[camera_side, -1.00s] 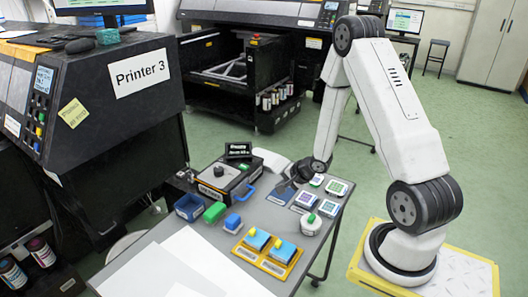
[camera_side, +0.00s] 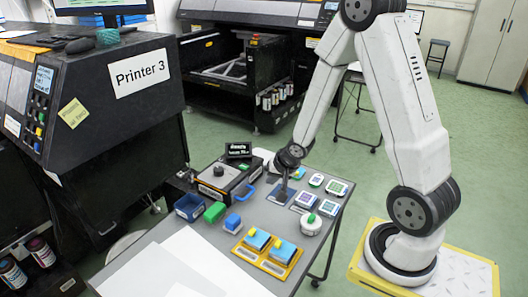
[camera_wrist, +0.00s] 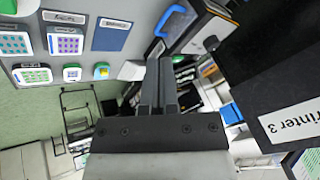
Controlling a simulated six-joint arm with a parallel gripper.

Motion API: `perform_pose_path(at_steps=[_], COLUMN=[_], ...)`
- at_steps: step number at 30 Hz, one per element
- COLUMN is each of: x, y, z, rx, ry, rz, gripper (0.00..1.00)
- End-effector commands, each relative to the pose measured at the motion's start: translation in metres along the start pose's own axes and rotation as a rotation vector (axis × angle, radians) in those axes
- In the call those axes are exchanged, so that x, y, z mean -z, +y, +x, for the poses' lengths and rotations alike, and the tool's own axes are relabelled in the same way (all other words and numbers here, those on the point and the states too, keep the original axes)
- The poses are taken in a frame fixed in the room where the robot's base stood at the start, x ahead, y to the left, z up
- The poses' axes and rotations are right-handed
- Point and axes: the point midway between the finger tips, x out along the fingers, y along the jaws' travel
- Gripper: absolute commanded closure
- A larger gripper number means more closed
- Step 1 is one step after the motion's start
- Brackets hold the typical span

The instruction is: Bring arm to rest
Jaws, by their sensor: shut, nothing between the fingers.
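My gripper (camera_side: 283,192) points down over the table's far part, near a dark blue pad (camera_side: 277,198). The height between its tips and the pad is hard to judge. In the wrist view the two grey fingers of my gripper (camera_wrist: 158,82) lie together with nothing between them. The arm stands bent, with its elbow at the top edge of the side view.
The grey table (camera_side: 225,240) holds several white-framed plates (camera_side: 336,188), a white round container (camera_side: 311,225), a yellow tray (camera_side: 265,262) with blue blocks, a blue bin (camera_side: 188,207), a green block (camera_side: 214,212) and a black device (camera_side: 226,180). Printer 3 (camera_side: 110,120) stands at left.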

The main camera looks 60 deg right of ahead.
Motion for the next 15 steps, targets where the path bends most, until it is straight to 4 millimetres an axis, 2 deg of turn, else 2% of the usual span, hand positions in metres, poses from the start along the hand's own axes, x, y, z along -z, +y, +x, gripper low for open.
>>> perform_pose_path(at_steps=[6,15], x=[-0.026,-0.075], y=[-0.023,-0.042], z=[-0.034,-0.08], rx=[-0.056,-0.077], ry=[-0.051,-0.179], rz=[-0.276,-0.64], gripper=[1.0,1.0])
